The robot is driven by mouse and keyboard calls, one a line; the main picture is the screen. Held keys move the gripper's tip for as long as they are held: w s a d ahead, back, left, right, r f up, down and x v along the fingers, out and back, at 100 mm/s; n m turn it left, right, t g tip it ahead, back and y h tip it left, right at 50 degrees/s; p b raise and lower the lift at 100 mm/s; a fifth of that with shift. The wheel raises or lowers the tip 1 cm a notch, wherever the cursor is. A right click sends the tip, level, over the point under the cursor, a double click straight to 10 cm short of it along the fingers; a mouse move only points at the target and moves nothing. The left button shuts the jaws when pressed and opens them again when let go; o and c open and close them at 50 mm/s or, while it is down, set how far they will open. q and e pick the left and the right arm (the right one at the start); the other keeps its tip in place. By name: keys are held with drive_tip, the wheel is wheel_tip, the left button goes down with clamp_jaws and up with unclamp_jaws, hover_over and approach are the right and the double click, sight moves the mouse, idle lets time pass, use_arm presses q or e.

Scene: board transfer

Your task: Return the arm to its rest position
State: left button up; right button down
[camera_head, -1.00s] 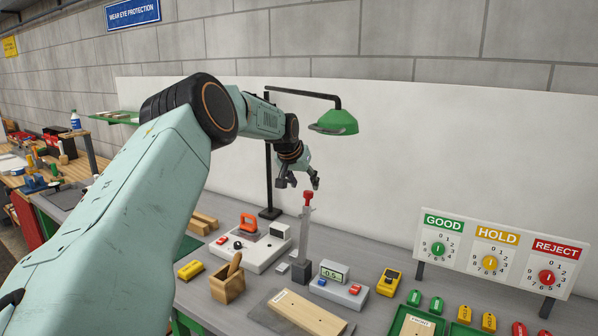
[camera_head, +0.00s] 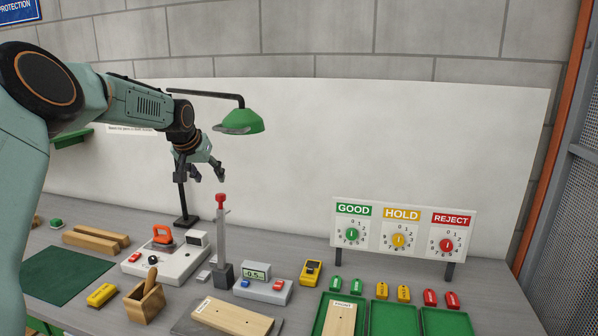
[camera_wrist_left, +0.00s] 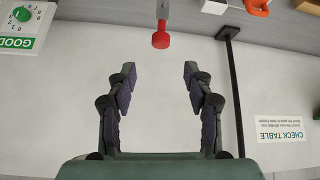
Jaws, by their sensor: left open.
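My right gripper is in neither view.
A green lamp (camera_head: 241,121) on a black stand is close behind my gripper. On the bench are a white device (camera_head: 185,262), a wooden box (camera_head: 144,303), a meter (camera_head: 263,290), a wooden board (camera_head: 233,317) and green trays (camera_head: 392,318). A GOOD/HOLD/REJECT dial panel (camera_head: 402,228) stands at right.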

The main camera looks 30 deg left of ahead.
use_arm(q)
drive_tip(key=d+f+m+g+h, duration=0.1)
drive_tip(key=d+f+m+h, duration=0.15)
drive_tip(key=d+f, duration=1.4)
drive_tip(key=s+d+f+g, duration=0.1)
drive_tip(key=s+d+f, duration=0.8)
drive_tip(key=s+f, duration=0.1)
drive_tip(key=s, duration=0.1)
drive_tip(key=s+d+f+m+g+h, duration=0.1)
drive_tip(key=s+d+f, duration=0.4)
drive_tip(key=f, duration=0.1)
drive_tip(key=shift+s+d+f+g, duration=0.1)
drive_tip(key=shift+s+d+g, duration=0.2)
drive_tip(key=shift+s+d, duration=0.1)
drive_tip(key=s+d+f+g, duration=0.2)
drive_tip(key=s+d, duration=0.1)
drive_tip(key=s, duration=1.1)
drive_tip(key=s+d+f+g, duration=0.1)
drive_tip(key=s+d+f, duration=0.15)
drive_tip(key=s, duration=1.15)
wheel_tip(320, 180, down, 23)
drive_tip(key=y+b, duration=0.1)
drive_tip(key=b, duration=2.2)
drive_tip(key=shift+m, duration=0.45)
